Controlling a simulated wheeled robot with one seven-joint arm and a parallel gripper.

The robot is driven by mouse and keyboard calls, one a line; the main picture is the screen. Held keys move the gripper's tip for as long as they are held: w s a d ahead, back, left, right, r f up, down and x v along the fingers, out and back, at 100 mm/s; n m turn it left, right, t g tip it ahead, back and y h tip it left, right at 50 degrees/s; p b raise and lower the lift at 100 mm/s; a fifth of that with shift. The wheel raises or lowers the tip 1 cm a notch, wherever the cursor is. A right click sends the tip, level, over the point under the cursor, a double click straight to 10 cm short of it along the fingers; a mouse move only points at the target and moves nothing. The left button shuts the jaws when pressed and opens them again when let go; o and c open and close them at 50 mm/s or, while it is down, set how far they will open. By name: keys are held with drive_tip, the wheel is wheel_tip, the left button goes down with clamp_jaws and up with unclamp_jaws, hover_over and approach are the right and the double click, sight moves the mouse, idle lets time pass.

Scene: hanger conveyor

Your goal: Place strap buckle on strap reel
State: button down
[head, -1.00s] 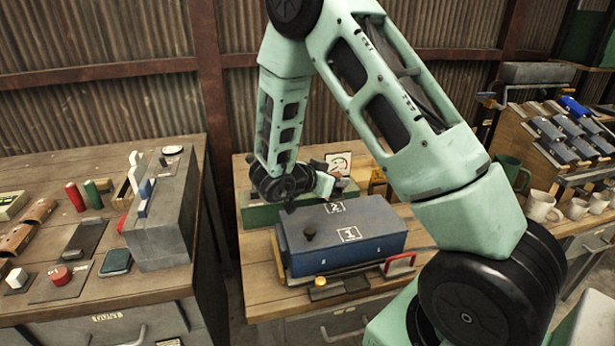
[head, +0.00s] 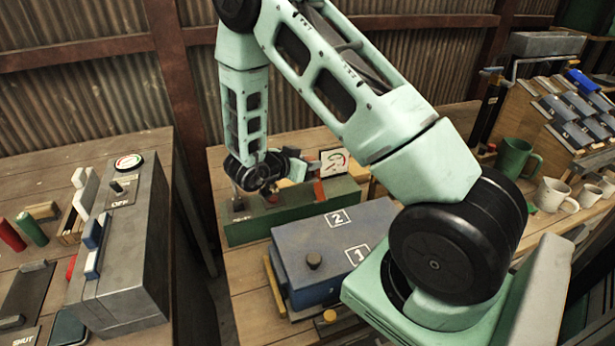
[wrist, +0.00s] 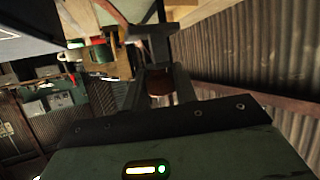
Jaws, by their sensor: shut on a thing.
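My gripper (head: 305,168) is beyond the blue box, just above the green box at the back of the middle bench. In the wrist view its dark jaws (wrist: 152,38) are closed together at the tips. The thing held, taken to be the strap buckle, is too dark and small to make out. A thin reddish-brown band (wrist: 112,12) runs down to the jaws and looks like a strap. I cannot pick out the strap reel clearly; my wrist hides part of the green box's top.
The blue box (head: 335,250) marked 1 and 2 stands in front of the green box (head: 255,228). A dial card (head: 334,162) stands behind. A grey switch box (head: 125,250) is at left. A green mug (head: 515,158) and white mugs (head: 555,196) stand at right.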

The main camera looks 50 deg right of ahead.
drive_tip(key=shift+f, duration=2.4)
drive_tip(key=shift+f, duration=0.1)
drive_tip(key=c, duration=1.1)
unclamp_jaws()
drive_tip(key=shift+r, duration=0.2)
drive_tip(key=b+v, duration=0.2)
drive_tip(key=v, duration=1)
drive_tip(key=shift+f, duration=0.1)
